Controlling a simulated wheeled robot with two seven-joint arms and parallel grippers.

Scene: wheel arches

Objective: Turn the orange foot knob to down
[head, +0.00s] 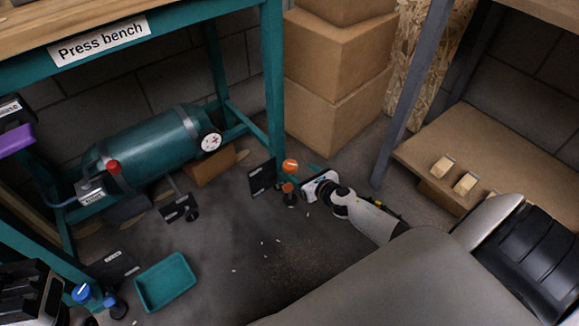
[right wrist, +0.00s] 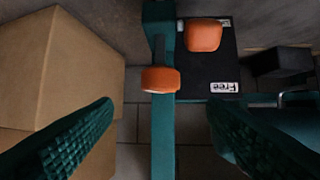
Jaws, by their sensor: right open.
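Two orange parts are at the foot of the teal bench leg. The upper orange knob (head: 290,166) has a pale line on its top; the lower orange part (head: 289,188) sits on a dark foot. In the right wrist view, one orange knob (right wrist: 160,80) lies across the teal leg, and a second orange part (right wrist: 203,35) is in front of a dark plate labelled "Free". My right gripper (head: 305,182) is open beside them.
The dark plate (head: 262,178) stands beside the leg. Stacked cardboard boxes (head: 333,60) are behind. A wooden shelf (head: 450,165) is at the right. A teal tray (head: 165,282) and blue knob (head: 82,293) are at lower left. A teal tank (head: 150,150) sits under the bench.

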